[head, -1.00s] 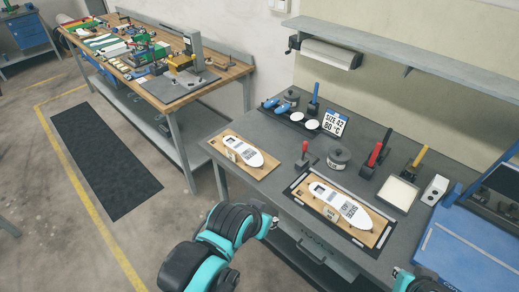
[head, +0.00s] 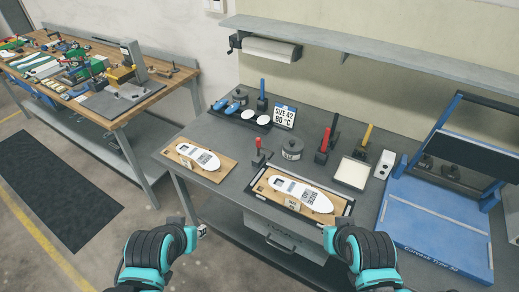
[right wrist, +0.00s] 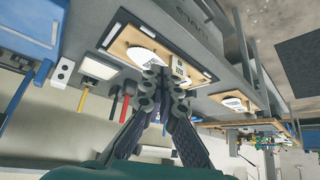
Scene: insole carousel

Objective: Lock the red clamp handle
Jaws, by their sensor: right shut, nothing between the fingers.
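The red clamp handle (head: 258,144) stands upright on a small dark base behind and left of the framed fixture. The fixture (head: 343,218) holds a wooden board with a white insole form. My right gripper is shut and empty in the right wrist view (right wrist: 165,78), its tips in front of the fixture. In the head view its arm is low at the fixture's front edge, apart from the handle. The clamp handle cannot be made out in the right wrist view. My left gripper (head: 201,231) is in front of the bench, apart from everything; its finger opening is unclear.
A second wooden board (head: 178,163) with a white form lies at the bench's left end. Behind are a dark round pot (head: 292,149), a red-handled tool (head: 325,141), a yellow-handled tool (head: 367,136) and a white pad (head: 351,172). A blue press (head: 430,225) stands right.

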